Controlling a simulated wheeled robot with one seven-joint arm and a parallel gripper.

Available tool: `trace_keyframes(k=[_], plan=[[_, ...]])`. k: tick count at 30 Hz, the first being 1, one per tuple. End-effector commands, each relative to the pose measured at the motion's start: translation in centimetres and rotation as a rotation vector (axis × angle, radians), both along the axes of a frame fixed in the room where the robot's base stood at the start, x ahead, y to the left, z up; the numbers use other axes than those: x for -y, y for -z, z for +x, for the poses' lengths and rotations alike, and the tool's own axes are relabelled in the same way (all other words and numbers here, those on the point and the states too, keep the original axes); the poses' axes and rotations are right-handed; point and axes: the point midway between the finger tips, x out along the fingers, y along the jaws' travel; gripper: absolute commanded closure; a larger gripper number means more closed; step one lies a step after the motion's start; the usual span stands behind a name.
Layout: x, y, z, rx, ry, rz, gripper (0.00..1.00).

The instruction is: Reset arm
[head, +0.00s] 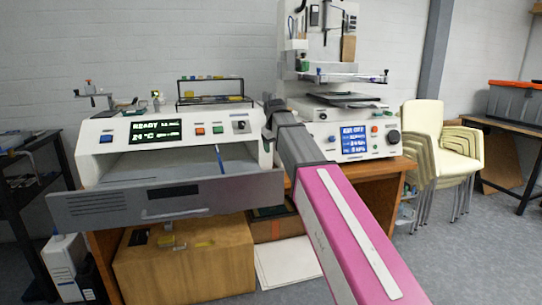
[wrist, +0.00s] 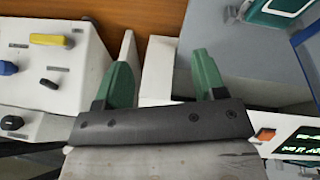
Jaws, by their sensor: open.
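My gripper (wrist: 164,68) shows in the wrist view with its two green fingers spread apart and nothing between them. A pale surface and the edge of a white housing lie behind the fingers. In the head view my pink and grey arm reaches up from the lower right to the gap between two white machines, and my fingers there are too hidden to make out. The left machine (head: 100,165) has a lit display reading READY and a grey front flap (head: 175,197) hanging open. The right machine (head: 310,140) has a blue lit screen (head: 354,141).
Both machines stand on a wooden bench (head: 385,168). A wooden box (head: 185,265) sits below. Stacked cream chairs (head: 440,145) stand at right, beside open floor. In the wrist view a white box with knobs (wrist: 45,75) is close at left.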

Motion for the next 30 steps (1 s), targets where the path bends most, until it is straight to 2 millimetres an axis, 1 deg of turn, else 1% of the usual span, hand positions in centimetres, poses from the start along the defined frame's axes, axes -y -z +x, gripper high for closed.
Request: trace_keyframes(k=[1, 3, 5, 6, 9, 11, 12, 17, 18, 20, 24, 30], plan=[[1.2, 2.7, -1.1, -0.017, 0.02, 0.003, 0.36], [2.5, 5.8, -2.1, -0.038, 0.051, 0.009, 0.36], [3.5, 8.3, -2.9, -0.054, 0.074, 0.013, 0.36], [4.2, 9.9, -3.5, -0.064, 0.091, 0.017, 0.36], [5.8, 13.5, -5.1, -0.089, 0.13, 0.024, 0.36], [6.7, 15.6, -6.1, -0.104, 0.153, 0.03, 0.36], [7.3, 16.9, -6.8, -0.114, 0.168, 0.032, 0.36], [9.6, 22.0, -9.9, -0.153, 0.229, 0.044, 0.36], [10.2, 23.3, -10.9, -0.164, 0.247, 0.047, 0.36], [11.1, 25.3, -12.3, -0.179, 0.272, 0.051, 0.36], [13.2, 29.6, -16.1, -0.217, 0.335, 0.063, 0.36], [15.6, 34.9, -21.9, -0.272, 0.427, 0.08, 0.36]])
